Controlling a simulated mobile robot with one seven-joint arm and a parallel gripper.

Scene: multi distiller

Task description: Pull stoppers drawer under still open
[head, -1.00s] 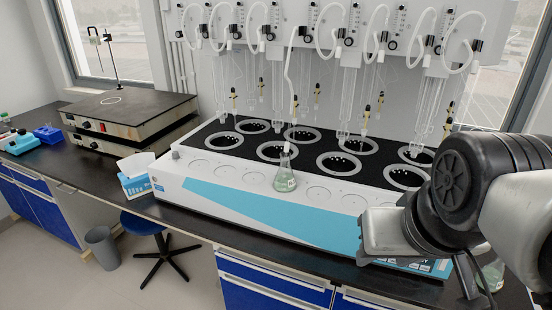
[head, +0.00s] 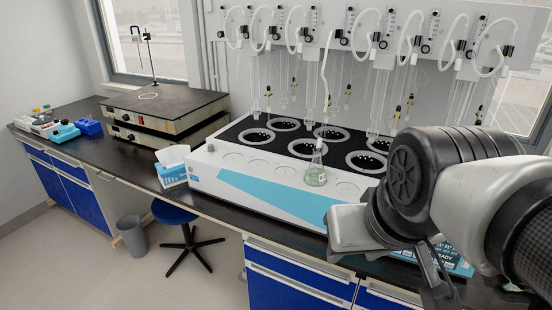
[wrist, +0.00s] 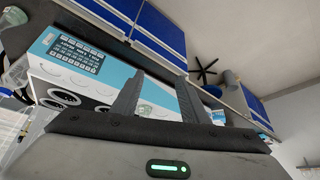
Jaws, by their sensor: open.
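The still (head: 262,193) is a long white bench unit with a light-blue stripe and round heating wells; it also shows in the wrist view (wrist: 115,80). Blue-fronted drawers (head: 300,263) with pale handle strips are under the bench below it, all shut. They show at the top of the wrist view (wrist: 157,38). No drawer label is readable, so I cannot tell which one is for stoppers. My gripper (wrist: 160,78) is open, with nothing between its fingers. It is in front of the still's right part, apart from the drawers; my arm partly hides it in the head view.
A flask (head: 316,168) stands on the still's front ledge. A blue stool (head: 175,212) and a grey bin (head: 131,236) stand on the floor to the left. A tissue box (head: 172,168) and stacked hotplates (head: 160,120) are on the bench (head: 130,155). The floor before the drawers is clear.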

